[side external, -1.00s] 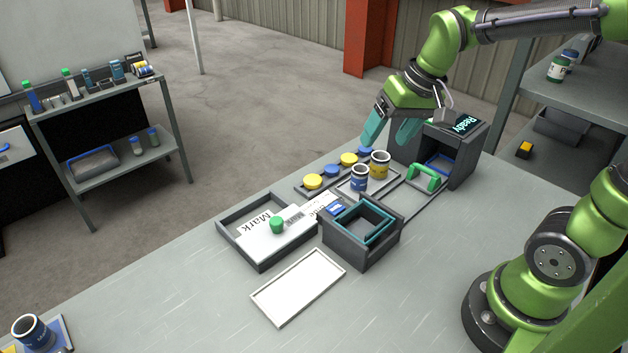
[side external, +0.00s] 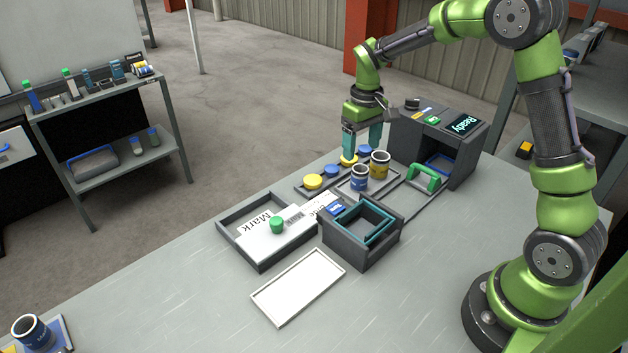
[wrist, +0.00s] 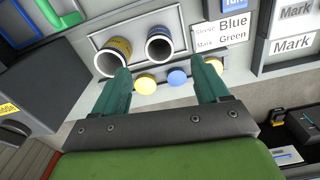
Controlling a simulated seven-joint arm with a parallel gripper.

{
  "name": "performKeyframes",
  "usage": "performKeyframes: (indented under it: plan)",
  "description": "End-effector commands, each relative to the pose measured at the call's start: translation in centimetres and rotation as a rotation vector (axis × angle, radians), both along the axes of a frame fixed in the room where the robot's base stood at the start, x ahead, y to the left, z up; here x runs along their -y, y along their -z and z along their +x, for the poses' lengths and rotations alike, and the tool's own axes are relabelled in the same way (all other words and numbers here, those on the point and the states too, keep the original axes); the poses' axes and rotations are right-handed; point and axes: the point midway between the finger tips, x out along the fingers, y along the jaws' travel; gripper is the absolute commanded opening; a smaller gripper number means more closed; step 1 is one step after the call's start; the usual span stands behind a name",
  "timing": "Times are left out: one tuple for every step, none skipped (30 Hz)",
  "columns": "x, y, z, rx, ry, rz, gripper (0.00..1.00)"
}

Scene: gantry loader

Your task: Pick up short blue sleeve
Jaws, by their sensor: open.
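The short blue sleeve (side external: 359,178) stands upright in a shallow tray (side external: 345,187), beside a taller yellow sleeve (side external: 379,163). In the wrist view the open end of the blue sleeve (wrist: 159,47) shows ahead of the fingertips, with the yellow sleeve (wrist: 113,55) to its left. My gripper (side external: 362,146) points down with teal fingers apart, above and behind the sleeves over the row of discs. The fingers of my gripper (wrist: 162,78) are empty in the wrist view, and neither touches the blue sleeve.
Yellow and blue discs (side external: 313,181) lie in a row behind the sleeves. A dark machine with a "Ready" screen (side external: 464,124) and a green handle (side external: 424,177) stand to the right. A dark open box (side external: 350,250) and a white tray (side external: 297,287) are in front.

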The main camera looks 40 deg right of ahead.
Motion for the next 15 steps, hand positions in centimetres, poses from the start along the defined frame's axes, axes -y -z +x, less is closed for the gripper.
performKeyframes:
  plan:
    - [0.0, 1.1, -0.1, -0.005, 0.000, 0.002, 0.74]
    - [0.0, 1.6, -0.1, -0.003, -0.001, 0.000, 0.74]
    - [0.0, 2.3, -0.1, -0.004, 0.000, 0.000, 0.74]
    - [0.0, 2.7, -0.1, -0.003, 0.000, 0.001, 0.74]
    - [0.0, 3.0, -0.1, -0.003, 0.001, 0.001, 0.74]
    - [0.0, 3.4, 0.0, -0.001, 0.001, 0.000, 0.74]
    - [0.0, 3.6, 0.0, -0.001, 0.001, 0.000, 0.74]
    - [0.0, 3.7, 0.0, -0.001, 0.001, 0.000, 0.74]
    - [0.0, 3.9, 0.0, 0.000, 0.000, 0.000, 0.74]
    - [0.0, 4.1, 0.0, 0.000, 0.000, 0.000, 0.74]
    - [0.0, 4.3, -0.1, -0.001, 0.000, 0.000, 0.74]
    - [0.0, 4.7, -0.1, -0.002, 0.000, 0.001, 0.74]
    - [0.0, 5.1, -0.2, -0.002, 0.000, 0.001, 0.74]
    - [0.0, 5.6, -0.2, -0.003, 0.001, 0.001, 0.74]
    - [0.0, 6.3, -0.3, -0.004, 0.001, 0.001, 0.74]
